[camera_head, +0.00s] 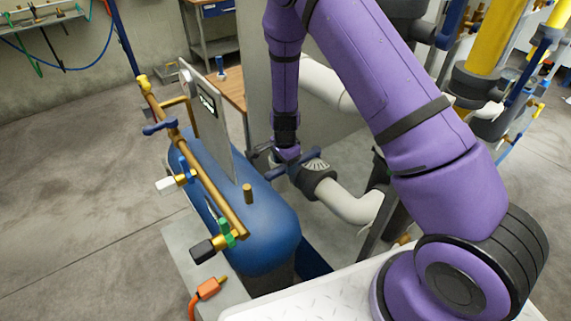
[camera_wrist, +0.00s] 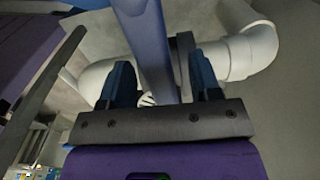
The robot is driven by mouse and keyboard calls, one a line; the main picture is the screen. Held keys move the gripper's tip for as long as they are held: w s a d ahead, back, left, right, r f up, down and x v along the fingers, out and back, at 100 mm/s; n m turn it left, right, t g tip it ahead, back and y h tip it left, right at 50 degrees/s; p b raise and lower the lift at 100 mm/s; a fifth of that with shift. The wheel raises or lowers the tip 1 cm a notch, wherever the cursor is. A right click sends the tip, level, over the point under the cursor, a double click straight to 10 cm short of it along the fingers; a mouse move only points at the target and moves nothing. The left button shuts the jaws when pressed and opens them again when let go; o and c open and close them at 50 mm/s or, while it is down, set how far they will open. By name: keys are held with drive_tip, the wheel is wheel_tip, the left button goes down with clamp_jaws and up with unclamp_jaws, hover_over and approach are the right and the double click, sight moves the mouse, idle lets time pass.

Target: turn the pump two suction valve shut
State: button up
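A blue valve handle (camera_head: 280,170) sits beside a dark round valve body (camera_head: 317,178) on a pale pipe (camera_head: 352,207) in the head view. I cannot read a label that says which pump it serves. My gripper (camera_head: 287,157) is at this handle, pointing down, and partly hides it. In the wrist view, my gripper's two dark blue fingers (camera_wrist: 163,85) stand apart. The blue handle (camera_wrist: 145,40) runs down between them from the top edge, with apparent gaps on both sides. Whether either finger touches it is unclear. The handle's far end is hidden.
A blue tank (camera_head: 265,225) stands left of the valve, with a brass manifold (camera_head: 205,175) and a labelled plate (camera_head: 207,105) above it. An orange fitting (camera_head: 208,289) lies in front. A wooden bench (camera_head: 230,87) is behind. Open floor (camera_head: 70,200) lies left.

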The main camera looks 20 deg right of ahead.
wheel_tip(320, 180, up, 11)
idle(0.7)
drive_tip(key=shift+f, duration=0.1)
drive_tip(key=s+d+r+n+t+y, duration=0.15)
drive_tip(key=s+r+n, duration=0.35)
drive_tip(key=r, duration=0.8)
drive_tip(key=s+d+r+n+t+y, duration=0.1)
drive_tip(key=s+d+r+n, duration=0.1)
drive_tip(key=s+r, duration=0.75)
drive_tip(key=s+d+r+n+t+h, duration=0.1)
drive_tip(key=s+d+r+n, duration=0.1)
drive_tip(key=s+r, duration=0.4)
drive_tip(key=s+d+r+n+t+h, duration=0.1)
drive_tip(key=s+r+n, duration=0.4)
drive_tip(key=s, duration=0.7)
drive_tip(key=shift+d+r+n+t, duration=0.3)
drive_tip(key=shift+d+r+t, duration=0.05)
drive_tip(key=shift+d+r, duration=0.55)
